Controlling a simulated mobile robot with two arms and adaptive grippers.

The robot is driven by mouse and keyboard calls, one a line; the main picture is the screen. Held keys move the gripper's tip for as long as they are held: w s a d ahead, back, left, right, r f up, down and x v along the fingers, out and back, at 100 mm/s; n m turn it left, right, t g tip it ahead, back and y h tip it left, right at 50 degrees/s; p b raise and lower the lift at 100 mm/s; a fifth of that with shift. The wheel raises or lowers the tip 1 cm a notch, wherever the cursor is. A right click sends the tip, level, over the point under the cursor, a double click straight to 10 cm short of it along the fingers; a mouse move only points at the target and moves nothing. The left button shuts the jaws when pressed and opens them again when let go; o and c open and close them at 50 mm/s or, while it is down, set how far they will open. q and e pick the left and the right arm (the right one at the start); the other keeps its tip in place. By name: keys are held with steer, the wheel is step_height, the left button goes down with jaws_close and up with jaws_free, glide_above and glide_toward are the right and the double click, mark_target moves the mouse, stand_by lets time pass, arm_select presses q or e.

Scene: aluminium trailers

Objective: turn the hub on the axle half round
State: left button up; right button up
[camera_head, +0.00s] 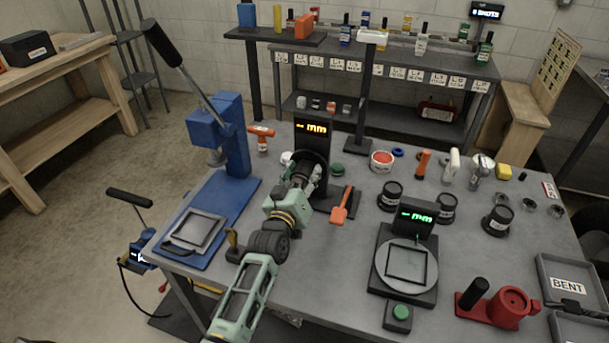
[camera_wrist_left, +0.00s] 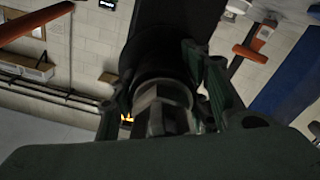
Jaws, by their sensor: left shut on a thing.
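My left gripper (camera_head: 308,178) is at the dark stand with the lit "mm" display (camera_head: 314,130), near the middle of the bench. It is shut on the hub, a dark round part (camera_head: 312,157) at the front of that stand. The gripper hides most of the hub in the head view. In the left wrist view the hub (camera_wrist_left: 158,55) is a dark round body between the two green fingers, with a paler metallic end (camera_wrist_left: 162,95) nearest the camera. The axle cannot be told apart from the hub. My right gripper is not in view.
A blue press (camera_head: 225,150) with a long lever stands left of my gripper. A round scale (camera_head: 405,265), several black pots and a red fixture (camera_head: 500,305) stand farther right. Bare bench shows in front of the gripper.

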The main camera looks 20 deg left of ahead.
arm_select(q)
steer(key=shift+s+d+f, duration=0.1)
steer(key=shift+d+f, duration=0.05)
steer(key=shift+f, duration=0.2)
steer(key=o, duration=0.9)
steer(key=shift+c, duration=0.2)
steer(key=shift+o, duration=1.4)
steer(key=shift+r, duration=0.25)
steer(key=s, duration=1.2)
steer(key=shift+a, duration=0.25)
